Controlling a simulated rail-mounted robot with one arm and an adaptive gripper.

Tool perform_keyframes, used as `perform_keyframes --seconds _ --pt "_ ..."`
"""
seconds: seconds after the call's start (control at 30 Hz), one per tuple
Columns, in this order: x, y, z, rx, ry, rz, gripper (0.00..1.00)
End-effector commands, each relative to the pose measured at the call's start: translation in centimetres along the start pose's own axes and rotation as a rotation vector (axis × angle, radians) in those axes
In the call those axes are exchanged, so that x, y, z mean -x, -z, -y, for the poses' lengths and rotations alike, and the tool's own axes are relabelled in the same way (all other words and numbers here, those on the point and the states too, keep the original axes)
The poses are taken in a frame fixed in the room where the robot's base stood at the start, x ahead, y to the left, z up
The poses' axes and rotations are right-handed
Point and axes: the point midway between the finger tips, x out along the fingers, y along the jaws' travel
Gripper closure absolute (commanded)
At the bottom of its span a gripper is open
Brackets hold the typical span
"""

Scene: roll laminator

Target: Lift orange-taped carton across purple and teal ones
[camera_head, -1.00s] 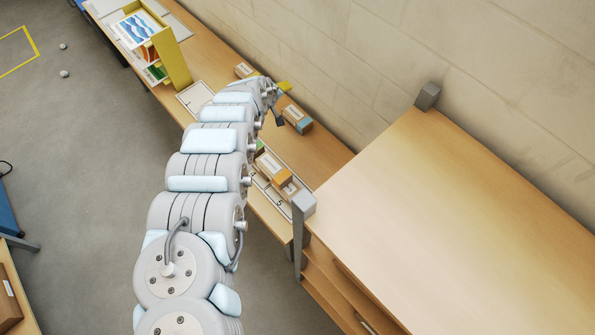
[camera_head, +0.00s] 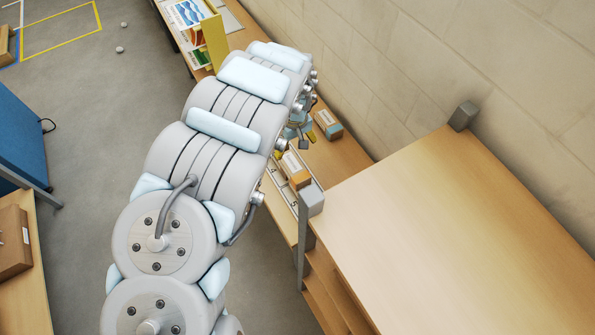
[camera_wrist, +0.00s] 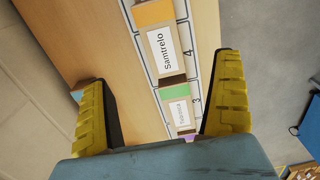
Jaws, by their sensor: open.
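The orange-taped carton (camera_head: 297,170) lies on the bench's numbered strip; in the wrist view its white label reads "Samtrelo" (camera_wrist: 163,45), beside the number 4. A green-taped carton (camera_wrist: 175,97) lies beside number 3. A small purple patch (camera_wrist: 190,137) shows past it, mostly hidden by my gripper. A teal-ended carton (camera_head: 328,125) sits near the wall. My gripper (camera_wrist: 160,102) is open and empty, its yellow fingertips wide apart above the strip. The green-taped carton lies between the fingers in the wrist view; the orange-taped one is beyond them. My arm partly covers the strip in the head view.
A taller wooden table (camera_head: 450,230) with grey corner posts stands right of the bench. A yellow rack (camera_head: 215,42) stands at the bench's far end. The wall (camera_head: 420,60) runs close along the back.

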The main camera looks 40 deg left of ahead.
Motion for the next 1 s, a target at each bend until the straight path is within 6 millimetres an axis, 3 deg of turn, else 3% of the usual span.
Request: perform_keyframes --seconds 1.0 --pt "-8.7 0.1 -0.1 -0.002 -0.002 0.000 0.04"
